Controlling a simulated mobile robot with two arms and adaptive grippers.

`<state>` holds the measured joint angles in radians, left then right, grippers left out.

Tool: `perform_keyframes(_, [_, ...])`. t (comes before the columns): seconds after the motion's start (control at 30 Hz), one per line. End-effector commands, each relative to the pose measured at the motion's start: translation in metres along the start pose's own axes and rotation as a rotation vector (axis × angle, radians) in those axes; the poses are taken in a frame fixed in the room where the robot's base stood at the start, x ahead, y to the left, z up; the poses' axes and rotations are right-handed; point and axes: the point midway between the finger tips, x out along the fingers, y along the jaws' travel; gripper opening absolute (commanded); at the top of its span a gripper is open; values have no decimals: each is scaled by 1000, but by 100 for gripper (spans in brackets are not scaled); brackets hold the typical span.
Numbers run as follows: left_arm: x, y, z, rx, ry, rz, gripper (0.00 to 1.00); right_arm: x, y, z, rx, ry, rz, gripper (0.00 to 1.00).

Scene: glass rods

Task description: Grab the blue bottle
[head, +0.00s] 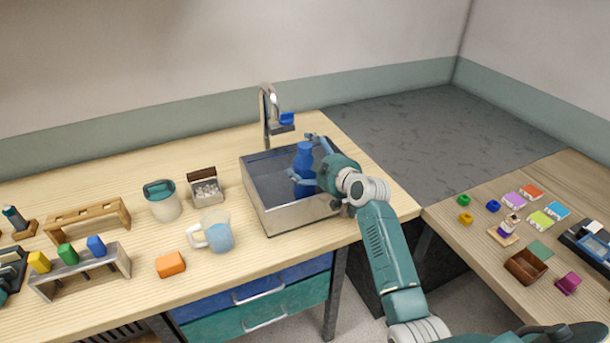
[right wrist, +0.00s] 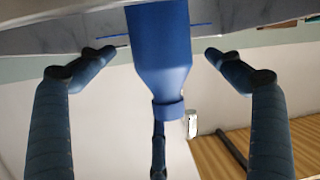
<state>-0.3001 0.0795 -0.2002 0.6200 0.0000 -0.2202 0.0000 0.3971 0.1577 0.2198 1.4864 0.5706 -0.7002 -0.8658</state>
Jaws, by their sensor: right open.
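The blue bottle (head: 304,168) stands upright in the metal sink (head: 300,217). My right gripper (head: 299,160) is at the sink, with its open fingers on either side of the bottle. In the right wrist view, the blue bottle (right wrist: 160,50) appears neck-down between the two fingers of the right gripper (right wrist: 158,52). There is a visible gap between the bottle and each finger. My left gripper is not in view.
A faucet (head: 267,115) rises behind the sink. A measuring jug (head: 217,234), an orange block (head: 170,264) and a lidded canister (head: 162,202) stand left of the sink. A side table at right holds several small coloured items and a brown box (head: 525,267).

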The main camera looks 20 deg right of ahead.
Motion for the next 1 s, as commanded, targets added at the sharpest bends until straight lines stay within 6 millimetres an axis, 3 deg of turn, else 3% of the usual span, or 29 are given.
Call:
perform_keyframes(0.13, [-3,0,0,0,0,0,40,12,0,-1,2,1,-1,91])
perform_keyframes(0.4, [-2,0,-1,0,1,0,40,14,-1,0,1,0,0,91])
perform_keyframes(0.83, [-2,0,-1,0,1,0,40,15,-4,6,0,-10,-7,8])
perform_keyframes(1.0, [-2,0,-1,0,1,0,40,15,-4,6,-1,-10,-6,4])
